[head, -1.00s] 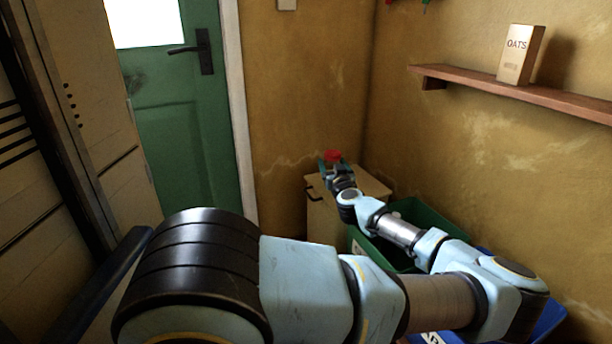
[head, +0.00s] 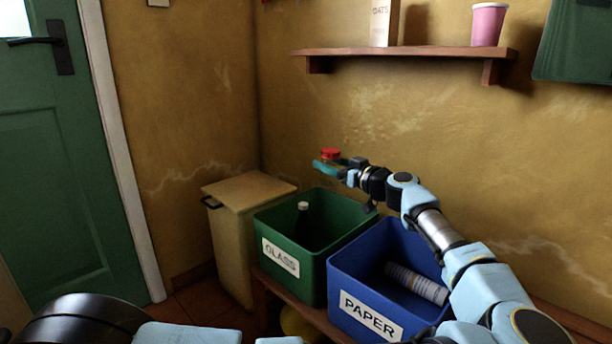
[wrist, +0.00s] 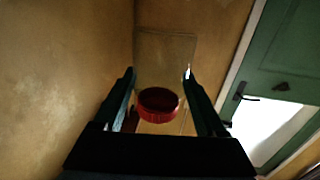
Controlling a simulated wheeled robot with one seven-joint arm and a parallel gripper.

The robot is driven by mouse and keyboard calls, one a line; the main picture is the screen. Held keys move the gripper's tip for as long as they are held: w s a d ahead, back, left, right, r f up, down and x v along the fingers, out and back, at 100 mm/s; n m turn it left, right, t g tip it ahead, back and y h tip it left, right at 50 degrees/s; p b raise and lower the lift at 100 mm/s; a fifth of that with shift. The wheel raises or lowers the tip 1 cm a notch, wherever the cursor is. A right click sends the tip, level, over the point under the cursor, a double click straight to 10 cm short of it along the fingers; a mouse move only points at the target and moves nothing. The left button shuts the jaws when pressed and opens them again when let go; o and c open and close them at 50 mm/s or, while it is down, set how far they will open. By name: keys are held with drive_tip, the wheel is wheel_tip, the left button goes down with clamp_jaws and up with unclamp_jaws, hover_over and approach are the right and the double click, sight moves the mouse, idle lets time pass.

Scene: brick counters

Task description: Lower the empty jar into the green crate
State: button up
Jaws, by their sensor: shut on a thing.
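The jar (head: 330,155) has a red lid, and my gripper (head: 326,164) is shut on it. In the head view they are above the back right part of the green crate (head: 279,264), which is labelled GLASS. The jar's glass body is hard to make out. In the wrist view the red lid (wrist: 158,104) shows between the two fingers of my gripper (wrist: 160,98). The green crate holds a dark bottle (head: 302,220) with a pale cap.
A blue crate (head: 371,314) labelled PAPER stands right of the green one, with a printed cylinder (head: 417,283) inside. A lidded beige bin (head: 232,245) stands to the left. A wall shelf (head: 400,52) above holds an oats box (head: 383,22) and a pink cup (head: 488,24).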

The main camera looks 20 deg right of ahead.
drive_tip(key=shift+s+d, duration=0.4)
drive_tip(key=shift+s, duration=0.15)
drive_tip(key=shift+f+b, duration=0.3)
drive_tip(key=shift+f, duration=0.1)
wheel_tip(320, 180, down, 9)
drive_tip(key=b, duration=0.2)
drive_tip(key=shift+w, duration=0.1)
drive_tip(key=shift+w+d+b, duration=0.25)
drive_tip(key=shift+w+b, duration=0.45)
drive_tip(key=shift+b, duration=0.05)
